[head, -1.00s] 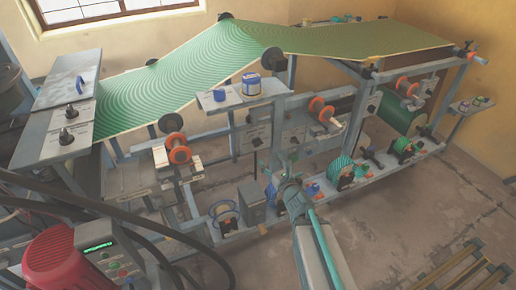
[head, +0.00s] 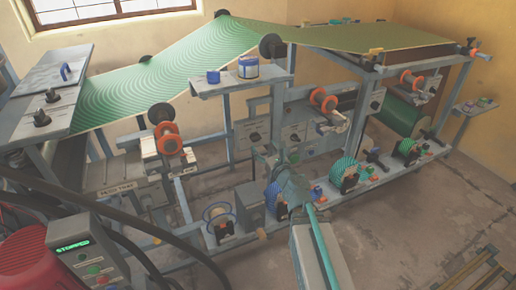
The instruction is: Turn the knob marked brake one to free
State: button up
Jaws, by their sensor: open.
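My gripper (head: 266,155) is at the end of my arm in the middle of the head view. It is open, with nothing seen between its fingers. It appears just in front of the grey panels under the press frame; whether it touches one I cannot tell. A grey panel with a black knob (head: 255,137) is just above the gripper. Another grey panel (head: 291,136) stands to its right, and a further black knob (head: 375,105) is on a box at the right. The labels are too small to read, so I cannot tell which knob is brake one.
The green patterned web (head: 190,75) runs over rollers above. A shelf (head: 240,86) holds a blue-lidded tin (head: 248,67) and a blue cup. Green rolls (head: 343,174) sit on the lower rail. A control box (head: 85,255) reads STOPPED.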

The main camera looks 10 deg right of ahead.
aim_at(258, 140)
jog(key=shift+p+x, duration=0.3)
jog(key=shift+x, duration=2.45)
jog(key=c, duration=1.1)
